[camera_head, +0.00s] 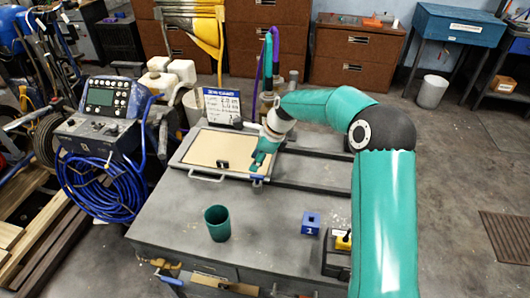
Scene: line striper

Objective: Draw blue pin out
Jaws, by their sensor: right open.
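A shallow tray with a tan panel (215,148) lies at the back of the grey workbench, with a metal handle at its front edge. A small blue piece (257,179) shows at the tray's front right corner; it may be the blue pin, but it is too small to tell. My right gripper (257,166) points down just above this corner, over the tray's right side. It is open, with nothing visible between its fingers. I cannot tell whether it touches the blue piece. My left gripper is not in view.
A teal cup (217,223) stands on the front of the workbench (175,218). A blue block (311,222) marked 1 and a black box with a yellow part (343,240) are to the right. A small sign (222,106) stands behind the tray. The bench middle is clear.

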